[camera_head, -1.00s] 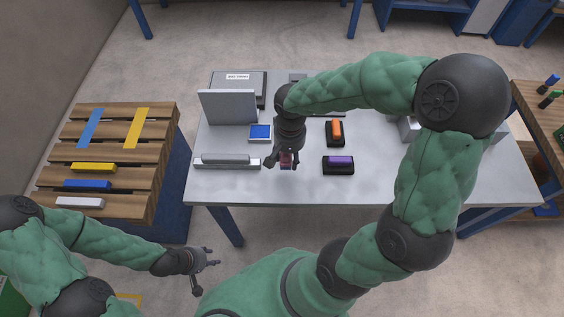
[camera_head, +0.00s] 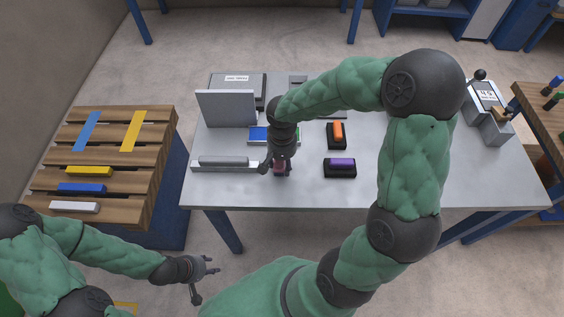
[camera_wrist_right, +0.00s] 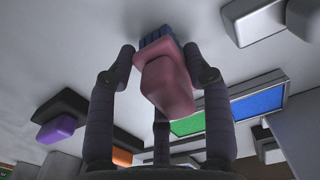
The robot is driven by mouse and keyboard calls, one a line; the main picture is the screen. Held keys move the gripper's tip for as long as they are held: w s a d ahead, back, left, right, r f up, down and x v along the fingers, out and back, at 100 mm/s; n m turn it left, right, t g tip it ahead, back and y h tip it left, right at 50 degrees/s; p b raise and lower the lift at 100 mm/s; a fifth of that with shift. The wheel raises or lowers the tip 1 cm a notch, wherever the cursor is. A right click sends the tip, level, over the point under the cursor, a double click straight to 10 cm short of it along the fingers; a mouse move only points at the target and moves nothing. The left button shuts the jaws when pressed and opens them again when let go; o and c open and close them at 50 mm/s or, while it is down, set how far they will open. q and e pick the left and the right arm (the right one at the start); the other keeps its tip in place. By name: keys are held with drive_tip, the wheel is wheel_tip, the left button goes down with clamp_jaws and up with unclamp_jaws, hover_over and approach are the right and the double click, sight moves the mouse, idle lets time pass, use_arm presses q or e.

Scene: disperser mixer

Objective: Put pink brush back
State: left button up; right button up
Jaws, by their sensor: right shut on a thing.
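The pink brush (camera_wrist_right: 166,88), a pink block with dark blue bristles on one end, is held between the fingers of my right gripper (camera_wrist_right: 160,55). In the head view my right gripper (camera_head: 279,168) is low over the front part of the grey table (camera_head: 420,185), with a bit of the pink brush (camera_head: 282,168) showing. I cannot tell whether the brush touches the table. My left gripper (camera_head: 207,268) has spread fingers, looks empty and is off the table at the lower left.
A purple block on a black base (camera_head: 340,166) and an orange one (camera_head: 337,133) stand right of the gripper. A pallet (camera_head: 140,160) stands left. A device (camera_head: 488,115) stands at the table's right.

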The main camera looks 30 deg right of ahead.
drive_tip(key=shift+f, duration=0.2)
drive_tip(key=o, duration=1.1)
drive_tip(key=shift+r, duration=0.1)
drive_tip(key=shift+r, duration=0.1)
drive_tip(key=shift+r+p, duration=0.3)
drive_tip(key=shift+r, duration=0.1)
wheel_tip(320, 180, up, 11)
drive_tip(key=p, duration=0.4)
drive_tip(key=shift+r, duration=0.2)
drive_tip(key=shift+f, duration=0.1)
